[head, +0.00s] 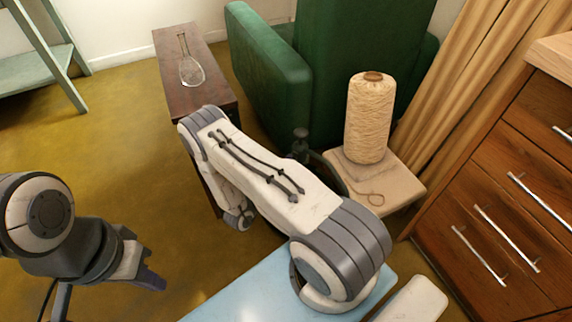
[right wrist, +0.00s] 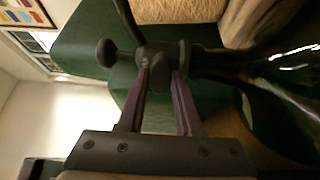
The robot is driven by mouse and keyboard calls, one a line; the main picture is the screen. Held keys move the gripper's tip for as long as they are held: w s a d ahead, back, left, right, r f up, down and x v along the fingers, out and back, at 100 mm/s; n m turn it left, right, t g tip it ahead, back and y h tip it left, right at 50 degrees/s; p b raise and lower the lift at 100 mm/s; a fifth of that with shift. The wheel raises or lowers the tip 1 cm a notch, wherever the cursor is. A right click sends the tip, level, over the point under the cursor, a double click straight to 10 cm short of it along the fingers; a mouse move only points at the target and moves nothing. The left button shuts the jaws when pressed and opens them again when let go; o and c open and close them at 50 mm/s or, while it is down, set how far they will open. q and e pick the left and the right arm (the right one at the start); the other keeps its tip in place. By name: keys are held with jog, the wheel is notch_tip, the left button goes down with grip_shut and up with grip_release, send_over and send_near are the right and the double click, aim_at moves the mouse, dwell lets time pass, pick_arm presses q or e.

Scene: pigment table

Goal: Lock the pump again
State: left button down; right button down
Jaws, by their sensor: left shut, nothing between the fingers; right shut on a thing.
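The pump shows in the right wrist view as a dark pump head (right wrist: 157,55) with a thin arm and a rounded knob. My right gripper (right wrist: 163,85) is shut on it, with a purple finger on each side. A dark glossy body (right wrist: 285,65) lies at the right of that view. In the head view the pump's dark top (head: 300,135) shows just behind my right arm; most of the rest and my right gripper are hidden by that arm. I cannot tell whether the pump is locked. My left gripper (head: 150,281) is shut and empty at the lower left, far from the pump.
A cone of cream yarn (head: 368,120) stands on a small pale table (head: 400,185), close to the pump. A green armchair (head: 270,75) is behind. A dark wooden stand (head: 205,90) holds a clear glass item (head: 190,70). Wooden drawers (head: 500,200) are at right.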

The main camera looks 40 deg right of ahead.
jog(key=c, duration=0.6)
grip_release()
jog(key=shift+a, duration=0.1)
jog(key=p+v, duration=0.1)
jog(key=v, duration=0.9)
jog(key=shift+s+a+p, duration=0.1)
jog(key=shift+a+p, duration=0.05)
jog(key=shift+p, duration=0.25)
